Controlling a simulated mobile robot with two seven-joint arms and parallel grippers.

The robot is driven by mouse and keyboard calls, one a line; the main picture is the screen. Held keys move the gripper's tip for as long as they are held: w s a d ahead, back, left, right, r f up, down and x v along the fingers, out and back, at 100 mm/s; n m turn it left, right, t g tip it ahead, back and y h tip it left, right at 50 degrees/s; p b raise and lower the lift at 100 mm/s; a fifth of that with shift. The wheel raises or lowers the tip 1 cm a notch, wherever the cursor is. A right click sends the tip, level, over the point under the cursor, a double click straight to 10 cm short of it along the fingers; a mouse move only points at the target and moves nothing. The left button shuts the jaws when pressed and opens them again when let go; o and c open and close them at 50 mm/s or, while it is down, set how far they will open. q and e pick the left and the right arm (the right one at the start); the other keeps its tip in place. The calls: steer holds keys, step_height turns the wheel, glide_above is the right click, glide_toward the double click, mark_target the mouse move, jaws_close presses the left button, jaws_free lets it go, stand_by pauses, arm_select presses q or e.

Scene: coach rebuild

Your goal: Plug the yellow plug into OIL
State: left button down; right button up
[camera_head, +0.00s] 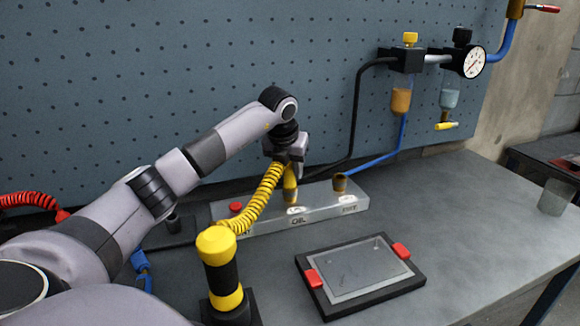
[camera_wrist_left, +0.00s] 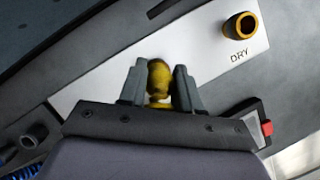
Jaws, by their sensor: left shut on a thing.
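My left gripper (camera_head: 290,160) is shut on the yellow plug (camera_head: 289,184) and points down over the grey socket block (camera_head: 268,222). In the left wrist view the plug (camera_wrist_left: 158,76) sits between the two fingers of the gripper (camera_wrist_left: 159,86). A yellow coiled cable (camera_head: 262,197) hangs from it. The plug's lower end is at the middle of the block, just behind the OIL label (camera_head: 297,222). The fingers and plug hide the port there, so I cannot tell whether the plug is in it. My right gripper is out of view.
A brown port (camera_head: 339,182) stands to the right; the left wrist view shows it by the DRY label (camera_wrist_left: 239,55). A yellow-and-black post (camera_head: 220,262) stands in front. A black tray with red clips (camera_head: 360,272) lies to the right. A gauge (camera_head: 474,62) hangs on the pegboard.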

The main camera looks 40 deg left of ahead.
arm_select(q)
steer(key=shift+r, duration=0.15)
steer(key=c, duration=0.7)
jaws_free()
steer(key=v, duration=0.7)
steer(key=shift+b, duration=0.35)
steer(key=shift+s, duration=0.1)
